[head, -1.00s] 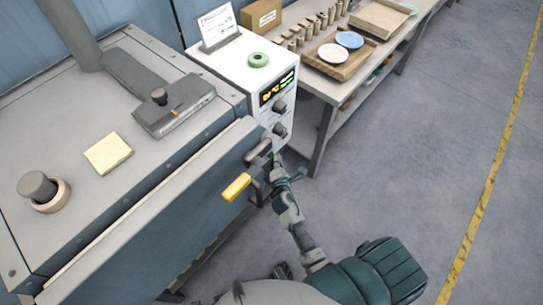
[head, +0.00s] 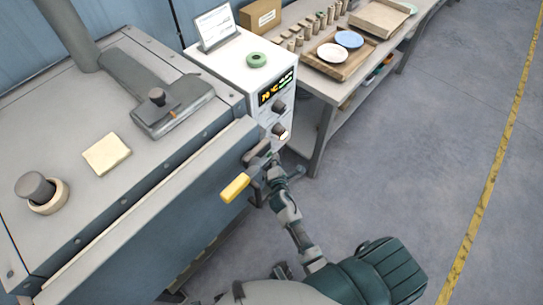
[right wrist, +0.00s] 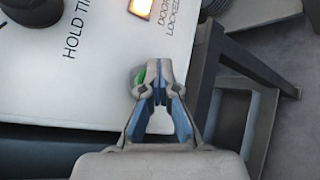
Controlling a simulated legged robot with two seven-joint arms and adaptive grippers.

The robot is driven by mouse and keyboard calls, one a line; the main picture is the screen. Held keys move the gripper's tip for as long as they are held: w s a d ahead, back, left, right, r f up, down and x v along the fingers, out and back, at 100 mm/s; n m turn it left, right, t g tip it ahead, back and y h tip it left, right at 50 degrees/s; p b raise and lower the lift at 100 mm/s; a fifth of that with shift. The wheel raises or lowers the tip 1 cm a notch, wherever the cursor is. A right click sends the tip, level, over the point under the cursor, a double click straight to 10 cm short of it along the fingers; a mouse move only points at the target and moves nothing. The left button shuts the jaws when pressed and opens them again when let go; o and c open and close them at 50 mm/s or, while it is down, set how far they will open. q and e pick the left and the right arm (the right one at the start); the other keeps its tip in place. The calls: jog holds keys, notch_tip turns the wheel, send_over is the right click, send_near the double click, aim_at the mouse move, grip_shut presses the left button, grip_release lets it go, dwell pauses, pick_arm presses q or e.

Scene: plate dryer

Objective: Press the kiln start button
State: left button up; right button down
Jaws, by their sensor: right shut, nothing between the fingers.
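The kiln's white control box (head: 232,62) stands at the right end of the kiln (head: 190,200). Its front has a lit display (head: 277,88) and dark knobs (head: 279,106). In the right wrist view, a green button (right wrist: 140,77) sits in a round ring on the white panel, mostly hidden behind my fingers. My right gripper (right wrist: 158,66) is shut and empty, with its fingertips over the button's right side; I cannot tell whether they touch it. It also shows in the head view (head: 272,162), low by the box's front. My left gripper is not in view.
An orange lamp (right wrist: 141,7) labelled "DOOR LOCKED" glows on the panel. A yellow handle (head: 235,188) sticks out from the kiln front beside my right gripper. A table with a wooden tray (head: 322,67) and plates stands behind. The floor (head: 420,170) at right is clear.

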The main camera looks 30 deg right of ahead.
jog(key=shift+s+d+r+p, duration=0.1)
jog(key=shift+s+p, duration=0.3)
jog(key=shift+s, duration=0.6)
jog(key=s, duration=0.1)
jog(key=s+d, duration=0.1)
jog(key=s, duration=0.1)
jog(key=s+d+p, duration=0.1)
jog(key=shift+s, duration=0.35)
dwell(0.5)
